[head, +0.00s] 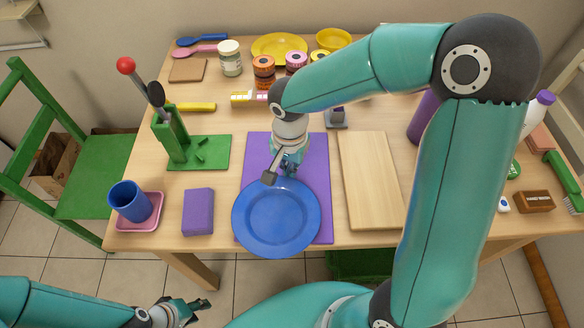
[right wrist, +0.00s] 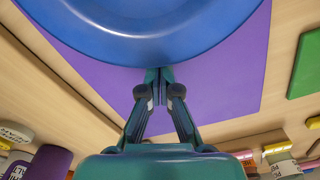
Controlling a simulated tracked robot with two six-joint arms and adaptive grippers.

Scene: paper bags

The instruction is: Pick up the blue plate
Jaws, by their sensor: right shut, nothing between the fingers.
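The blue plate (head: 276,217) lies at the front of the table, on the purple mat (head: 318,195) and reaching past its left and front edges. In the right wrist view the blue plate (right wrist: 150,25) fills the top. My right gripper (head: 290,170) points down at the plate's far rim. In the right wrist view its fingertips (right wrist: 160,76) are together with nothing between them, right by the rim; I cannot tell whether they touch it. My left gripper (head: 192,307) is low at the front left, off the table and away from the plate; its finger opening is unclear.
A purple block (head: 198,212) and a blue cup (head: 129,200) on a pink tray stand left of the plate. A wooden board (head: 370,185) lies to its right. A green stand (head: 172,137) is at the back left. Jars and yellow dishes line the back.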

